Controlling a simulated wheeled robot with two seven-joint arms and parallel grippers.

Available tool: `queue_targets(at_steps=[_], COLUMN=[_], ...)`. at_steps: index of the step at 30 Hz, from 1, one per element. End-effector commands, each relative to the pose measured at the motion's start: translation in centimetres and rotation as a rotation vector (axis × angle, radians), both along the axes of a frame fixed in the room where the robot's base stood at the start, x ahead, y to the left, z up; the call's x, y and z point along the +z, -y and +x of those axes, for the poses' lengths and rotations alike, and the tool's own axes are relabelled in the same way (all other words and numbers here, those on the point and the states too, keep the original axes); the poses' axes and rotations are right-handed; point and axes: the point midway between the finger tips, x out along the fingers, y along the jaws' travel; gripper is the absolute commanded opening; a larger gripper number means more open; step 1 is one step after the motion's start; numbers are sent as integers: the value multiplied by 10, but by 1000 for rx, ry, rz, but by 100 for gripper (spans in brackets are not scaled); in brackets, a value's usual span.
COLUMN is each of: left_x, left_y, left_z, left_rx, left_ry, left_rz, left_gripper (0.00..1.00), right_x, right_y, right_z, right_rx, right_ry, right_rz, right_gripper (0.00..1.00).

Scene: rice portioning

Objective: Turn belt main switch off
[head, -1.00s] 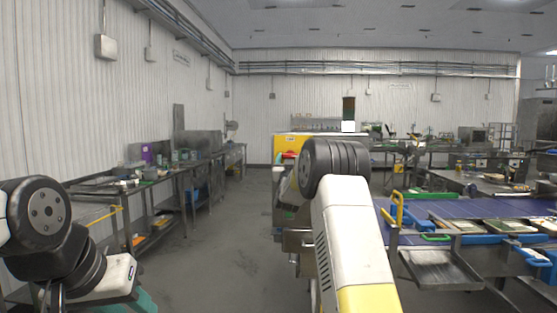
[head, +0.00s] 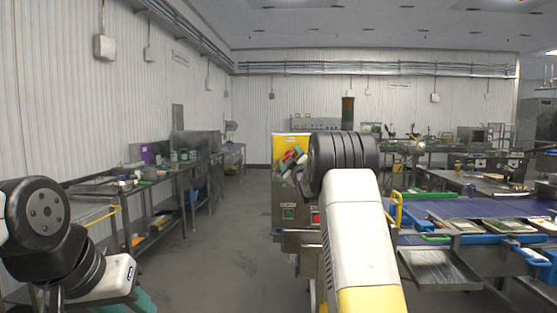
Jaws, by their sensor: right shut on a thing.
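A yellow panel (head: 281,143) stands on a metal cabinet straight ahead, beside my right arm. My right gripper (head: 290,159) reaches in front of this panel; its teal and red parts are small, and my black wrist joint hides much of it. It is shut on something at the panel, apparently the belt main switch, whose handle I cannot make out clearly. Below the panel are a green button (head: 288,213) and a red button (head: 315,217). My left arm is folded at the lower left; only a teal part near its gripper (head: 144,302) shows at the bottom edge.
A blue conveyor belt (head: 450,208) with trays along its edge runs to the right. A metal chute (head: 438,268) juts out at its near side. Metal workbenches (head: 165,195) line the left wall. The floor aisle (head: 235,230) between is clear.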

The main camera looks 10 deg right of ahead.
Motion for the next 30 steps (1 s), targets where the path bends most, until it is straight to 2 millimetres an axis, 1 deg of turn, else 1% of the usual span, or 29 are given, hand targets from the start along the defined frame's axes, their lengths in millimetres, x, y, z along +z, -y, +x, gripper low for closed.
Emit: queue_targets(at_steps=[9, 18, 24, 30], left_x=[0, 0, 0, 0], left_y=[0, 0, 0, 0], left_z=[0, 0, 0, 0], left_rx=[0, 0, 0, 0], left_ry=[0, 0, 0, 0], left_rz=[0, 0, 0, 0], left_gripper=[36, 36, 36, 36], right_x=[3, 3, 4, 4], right_y=[0, 0, 0, 0], right_z=[0, 0, 0, 0], right_rx=[1, 2, 2, 3], right_ry=[-82, -153, -187, -208], right_rz=[-290, -536, -653, -725], right_gripper=[23, 23, 23, 23])
